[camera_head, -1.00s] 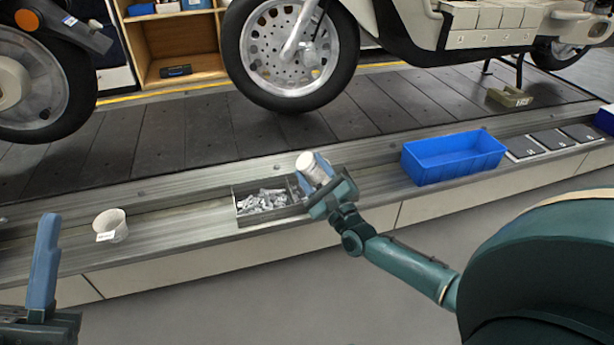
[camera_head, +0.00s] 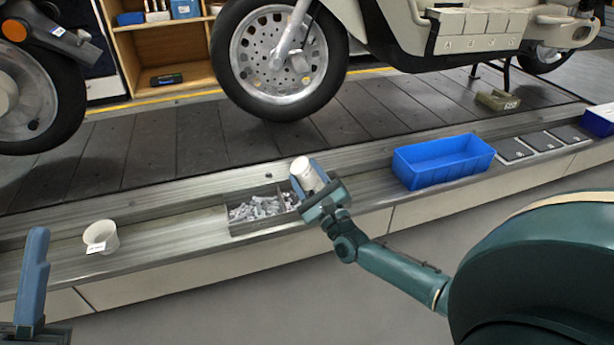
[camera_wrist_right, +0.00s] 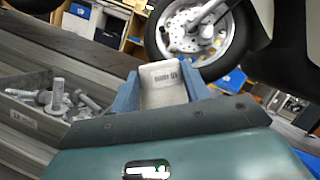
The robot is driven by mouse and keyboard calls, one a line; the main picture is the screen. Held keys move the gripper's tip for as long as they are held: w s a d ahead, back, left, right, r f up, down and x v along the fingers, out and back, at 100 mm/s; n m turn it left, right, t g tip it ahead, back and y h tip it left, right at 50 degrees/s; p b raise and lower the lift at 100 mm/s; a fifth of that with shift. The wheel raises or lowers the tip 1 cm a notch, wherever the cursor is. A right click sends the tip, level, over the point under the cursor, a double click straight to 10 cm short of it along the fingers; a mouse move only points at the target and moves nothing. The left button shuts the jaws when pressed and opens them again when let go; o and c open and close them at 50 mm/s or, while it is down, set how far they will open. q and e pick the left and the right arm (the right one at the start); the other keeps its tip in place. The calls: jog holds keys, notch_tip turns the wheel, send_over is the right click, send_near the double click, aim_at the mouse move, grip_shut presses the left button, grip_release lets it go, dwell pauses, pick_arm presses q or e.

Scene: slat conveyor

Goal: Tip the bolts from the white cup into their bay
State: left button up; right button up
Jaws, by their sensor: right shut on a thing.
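My right gripper (camera_head: 318,185) is shut on a white cup (camera_head: 303,173). It holds the cup, slightly tilted, above the right end of a grey divided tray (camera_head: 248,233). In the right wrist view, the cup (camera_wrist_right: 163,85) sits between the two blue fingers and bears a small label, too small to read surely. The cup's inside is hidden. Silvery bolts (camera_head: 256,208) lie in the tray's left bay. The right bay is partly hidden by my gripper. My left gripper (camera_head: 33,280) is at the lower left, cut by the frame, with one blue finger showing.
A second, pale labelled cup (camera_head: 101,238) stands on the ledge left of the tray. An empty-looking blue bin (camera_head: 443,162) stands on the ledge to the right, with dark flat plates (camera_head: 513,150) beyond it. The slat conveyor (camera_head: 180,140) with a motorcycle (camera_head: 283,60) lies behind.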

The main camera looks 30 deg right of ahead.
notch_tip(320, 180, up, 7)
jog(key=p, duration=0.6)
